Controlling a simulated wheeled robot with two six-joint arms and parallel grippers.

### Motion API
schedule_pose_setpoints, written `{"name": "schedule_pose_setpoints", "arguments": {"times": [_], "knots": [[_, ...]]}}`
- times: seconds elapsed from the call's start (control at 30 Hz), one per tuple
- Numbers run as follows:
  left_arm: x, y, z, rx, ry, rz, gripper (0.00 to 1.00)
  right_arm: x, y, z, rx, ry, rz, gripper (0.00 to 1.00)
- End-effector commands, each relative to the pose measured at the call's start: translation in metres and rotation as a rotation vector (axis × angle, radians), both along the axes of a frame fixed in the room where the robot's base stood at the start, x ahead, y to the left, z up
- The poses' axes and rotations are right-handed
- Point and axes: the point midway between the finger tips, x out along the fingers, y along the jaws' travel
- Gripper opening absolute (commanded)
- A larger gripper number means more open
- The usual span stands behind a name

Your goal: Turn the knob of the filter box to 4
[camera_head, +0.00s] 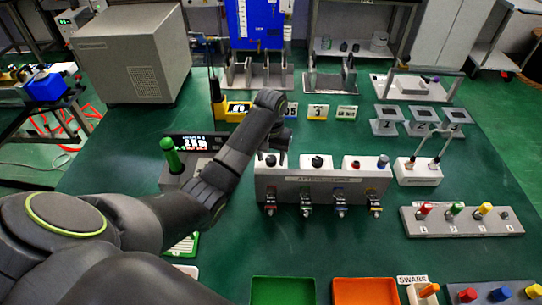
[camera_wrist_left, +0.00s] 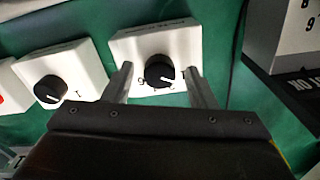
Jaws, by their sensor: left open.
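A white box (camera_wrist_left: 125,45) with a round black knob (camera_wrist_left: 159,72) sits in front of my left gripper in the left wrist view. My left gripper (camera_wrist_left: 158,78) is open, with one finger on each side of the knob. In the head view the gripper (camera_head: 272,152) is over the leftmost knob box, partly hiding it. My right gripper is not in view.
A grey attenuation panel (camera_head: 322,184) with several connectors is in front. A display unit with a green handle (camera_head: 170,155) stands left.

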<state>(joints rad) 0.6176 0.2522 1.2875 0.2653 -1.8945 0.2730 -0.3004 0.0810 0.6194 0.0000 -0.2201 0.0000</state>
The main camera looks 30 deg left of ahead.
Motion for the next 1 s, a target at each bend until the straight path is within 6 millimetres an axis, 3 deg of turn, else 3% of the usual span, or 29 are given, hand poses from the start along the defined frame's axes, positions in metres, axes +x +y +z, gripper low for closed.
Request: {"name": "schedule_pose_setpoints", "arguments": {"times": [0.2, 0.53, 0.77, 1.0], "knots": [[0.000, 0.000, 0.000, 0.000, 0.000, 0.000, 0.50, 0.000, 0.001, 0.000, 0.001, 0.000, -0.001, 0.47], [0.000, 0.000, 0.000, 0.000, 0.000, 0.000, 0.07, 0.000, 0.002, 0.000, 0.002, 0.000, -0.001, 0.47], [0.000, 0.000, 0.001, 0.000, 0.001, -0.016, 0.07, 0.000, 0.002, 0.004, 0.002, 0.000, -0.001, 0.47], [0.000, 0.000, 0.005, 0.000, 0.002, -0.118, 0.07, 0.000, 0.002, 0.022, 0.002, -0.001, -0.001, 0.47]]}}
